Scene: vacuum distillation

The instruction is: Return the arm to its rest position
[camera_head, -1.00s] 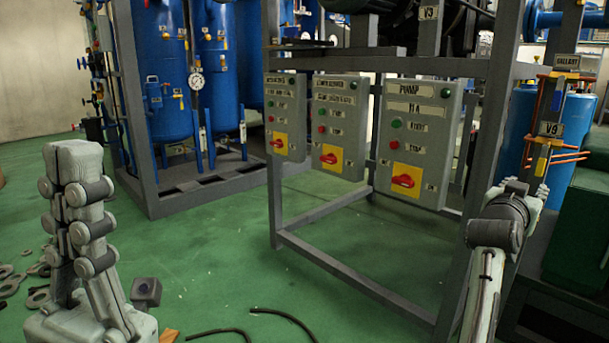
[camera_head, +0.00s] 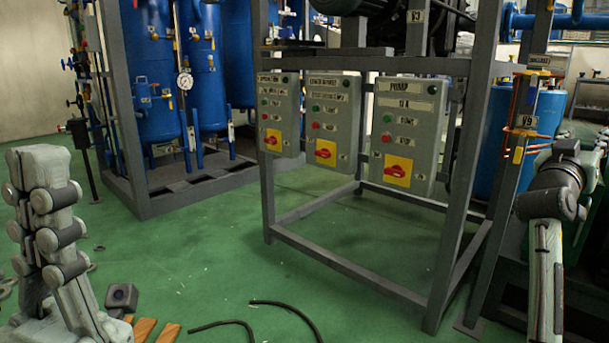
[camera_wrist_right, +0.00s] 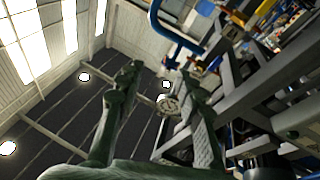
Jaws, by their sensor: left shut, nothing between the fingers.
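My left gripper (camera_head: 42,160) stands upright at the left edge of the head view. Its pale jointed fingers are shut together with nothing between them. My right arm (camera_head: 545,265) rises at the right side of the head view, with a dark joint near its top; its fingers cannot be made out there. In the right wrist view, my right gripper (camera_wrist_right: 160,78) is open and empty. Its two dark green fingers are spread apart and point up toward the ceiling and the grey frame.
A grey steel frame (camera_head: 345,265) carries control boxes (camera_head: 405,135) with red switches between my arms. Blue tanks (camera_head: 160,70) stand behind at the left. Copper-coloured pipes and a blue cylinder (camera_head: 548,110) are close to my right arm. Black hoses (camera_head: 290,310) lie on the open green floor.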

